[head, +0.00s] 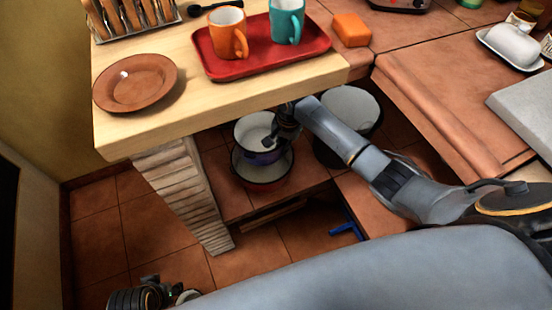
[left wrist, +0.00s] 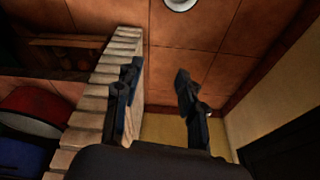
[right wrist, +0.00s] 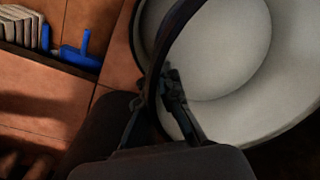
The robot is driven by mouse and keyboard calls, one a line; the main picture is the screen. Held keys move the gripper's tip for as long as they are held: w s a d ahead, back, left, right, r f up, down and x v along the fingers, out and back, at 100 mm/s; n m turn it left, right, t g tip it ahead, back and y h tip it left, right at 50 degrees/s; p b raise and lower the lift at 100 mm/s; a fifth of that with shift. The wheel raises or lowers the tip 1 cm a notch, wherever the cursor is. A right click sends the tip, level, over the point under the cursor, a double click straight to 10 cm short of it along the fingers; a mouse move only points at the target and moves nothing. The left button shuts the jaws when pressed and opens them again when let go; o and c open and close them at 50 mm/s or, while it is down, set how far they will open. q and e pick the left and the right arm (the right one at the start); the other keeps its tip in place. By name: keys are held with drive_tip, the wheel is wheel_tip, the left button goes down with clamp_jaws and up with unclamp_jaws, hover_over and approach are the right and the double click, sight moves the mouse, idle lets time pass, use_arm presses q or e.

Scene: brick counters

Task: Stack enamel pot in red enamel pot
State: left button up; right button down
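The blue enamel pot (head: 262,158), white inside, is over the red enamel pot (head: 262,186) on the low shelf under the counter. Its lower part overlaps the red pot's opening; I cannot tell whether it rests inside. My right gripper (head: 284,127) is at the blue pot's right rim. The left wrist view shows the red pot (left wrist: 40,108) and blue pot (left wrist: 22,155) at left. My left gripper (left wrist: 158,98) is open and empty.
A large pale container (head: 352,106) stands right of the pots, partly behind my right arm. The wooden counter edge (head: 225,112) is above the shelf. A brick pillar (head: 188,195) stands left. A blue object (head: 346,226) lies low at right.

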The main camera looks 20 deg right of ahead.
wheel_tip(320, 180, down, 4)
drive_tip(key=shift+f+b, duration=0.1)
drive_tip(key=shift+b, duration=0.5)
use_arm(q)
drive_tip(key=w+b+v, duration=0.1)
drive_tip(key=v, duration=0.8)
drive_tip(key=shift+r+t, duration=0.3)
drive_tip(key=shift+r, duration=0.2)
use_arm(e)
wheel_tip(320, 180, down, 3)
drive_tip(key=shift+w+r, duration=0.1)
use_arm(q)
drive_tip(key=shift+s+a, duration=0.1)
drive_tip(key=shift+s, duration=0.05)
use_arm(e)
drive_tip(key=shift+f, duration=0.65)
drive_tip(key=c, duration=1.9)
unclamp_jaws()
drive_tip(key=shift+o, duration=0.5)
drive_tip(key=shift+r, duration=0.1)
